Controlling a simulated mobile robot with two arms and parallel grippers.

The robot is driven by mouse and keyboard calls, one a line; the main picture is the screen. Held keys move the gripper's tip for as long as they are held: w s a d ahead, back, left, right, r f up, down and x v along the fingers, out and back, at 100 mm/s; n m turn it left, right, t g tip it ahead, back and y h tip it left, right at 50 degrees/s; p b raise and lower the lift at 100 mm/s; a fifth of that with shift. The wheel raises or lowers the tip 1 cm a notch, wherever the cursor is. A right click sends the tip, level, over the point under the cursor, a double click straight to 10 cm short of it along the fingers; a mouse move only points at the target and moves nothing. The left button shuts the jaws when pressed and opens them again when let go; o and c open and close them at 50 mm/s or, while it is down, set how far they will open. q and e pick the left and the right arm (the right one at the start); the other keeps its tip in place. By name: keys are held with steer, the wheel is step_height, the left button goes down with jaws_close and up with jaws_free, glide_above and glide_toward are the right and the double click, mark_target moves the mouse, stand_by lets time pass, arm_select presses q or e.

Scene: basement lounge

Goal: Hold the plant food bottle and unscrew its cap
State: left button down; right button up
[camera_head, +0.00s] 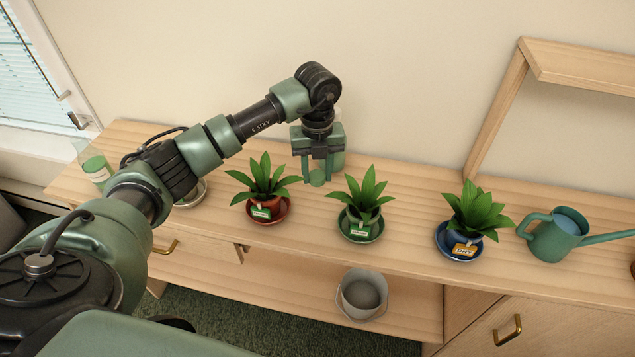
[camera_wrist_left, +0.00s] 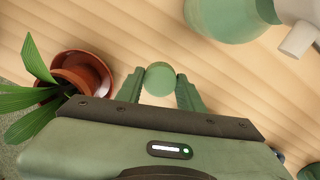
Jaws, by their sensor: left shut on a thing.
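My left gripper (camera_head: 317,178) is low over the wooden sideboard, between two potted plants, with its fingers pointing down. In the left wrist view its two fingers (camera_wrist_left: 160,88) stand on either side of a small round green cap-like thing (camera_wrist_left: 160,77), shut on it. The same green thing shows in the head view (camera_head: 317,179). I cannot tell whether a bottle body is joined to it. A clear bottle with green contents and a pale label (camera_head: 97,168) stands at the sideboard's left end; its label is unreadable. My right gripper is not in view.
Several plants in saucers, such as a red-potted one (camera_head: 264,192), line the sideboard (camera_head: 410,190). A green watering can (camera_head: 555,236) stands at right. A green vessel with a white part (camera_wrist_left: 225,15) is close behind the gripper. A bucket (camera_head: 362,294) sits on the lower shelf.

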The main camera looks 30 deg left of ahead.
mark_target(317, 175)
arm_select(q)
step_height(317, 175, down, 4)
steer(key=shift+f, duration=0.25)
steer(key=c, duration=0.9)
jaws_free()
steer(key=shift+f, duration=0.1)
steer(key=shift+r, duration=0.55)
step_height(317, 175, up, 11)
steer(key=shift+r+b, duration=0.15)
steer(key=shift+b, duration=0.5)
